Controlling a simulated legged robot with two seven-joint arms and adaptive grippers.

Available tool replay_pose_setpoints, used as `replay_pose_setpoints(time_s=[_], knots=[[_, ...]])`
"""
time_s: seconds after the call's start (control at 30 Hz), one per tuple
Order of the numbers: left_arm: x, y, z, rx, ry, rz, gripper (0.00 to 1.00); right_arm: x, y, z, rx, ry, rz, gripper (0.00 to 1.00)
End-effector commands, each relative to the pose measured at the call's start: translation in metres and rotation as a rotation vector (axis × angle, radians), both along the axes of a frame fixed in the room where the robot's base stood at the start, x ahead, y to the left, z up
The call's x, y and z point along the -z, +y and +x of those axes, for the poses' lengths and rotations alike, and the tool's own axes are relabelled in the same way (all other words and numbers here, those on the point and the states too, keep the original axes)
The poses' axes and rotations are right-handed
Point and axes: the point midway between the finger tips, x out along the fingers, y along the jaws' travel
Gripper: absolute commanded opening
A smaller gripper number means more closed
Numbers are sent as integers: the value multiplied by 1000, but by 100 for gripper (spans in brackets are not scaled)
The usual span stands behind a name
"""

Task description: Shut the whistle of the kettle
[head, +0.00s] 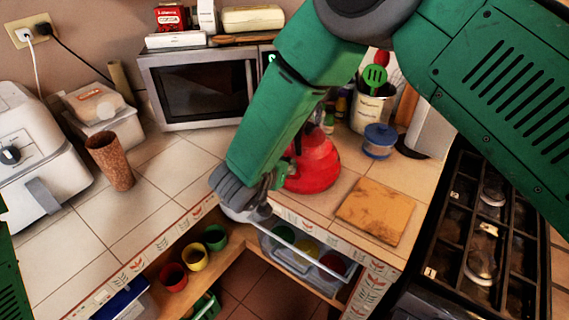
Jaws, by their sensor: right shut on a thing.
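The red kettle (316,165) stands on the tiled counter in the corner, right of the microwave. My right forearm crosses in front of it and hides its upper and left parts. My right gripper (281,181) is at the kettle's left side, low against its body, and is shut on part of it. Which part is between the fingers is hard to tell. The whistle cannot be made out behind my arm. My left gripper is out of view; only a bit of green arm shows at the left edge.
The microwave (201,88) stands left. The stove (485,235) is at right. An open shelf with cups (196,256) is below the counter edge.

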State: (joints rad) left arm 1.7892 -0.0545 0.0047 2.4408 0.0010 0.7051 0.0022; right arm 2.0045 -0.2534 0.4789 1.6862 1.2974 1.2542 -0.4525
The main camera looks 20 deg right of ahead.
Motion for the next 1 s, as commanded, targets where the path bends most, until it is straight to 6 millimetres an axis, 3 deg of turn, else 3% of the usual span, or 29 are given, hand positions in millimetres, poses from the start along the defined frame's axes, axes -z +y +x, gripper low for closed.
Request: replay_pose_setpoints(time_s=[0.03, 0.47, 0.5, 0.53, 1.0], knots=[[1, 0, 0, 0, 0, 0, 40, 7, 2, -4, -4, 11, 1, 0], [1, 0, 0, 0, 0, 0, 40, 8, 1, -4, -3, 8, -3, 0], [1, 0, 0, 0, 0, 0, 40, 8, 1, -4, -3, 8, -3, 23], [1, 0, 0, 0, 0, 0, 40, 8, 1, -4, -3, 9, -2, 33], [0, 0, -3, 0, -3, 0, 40, -5, 10, -11, -3, -5, -5, 33]])
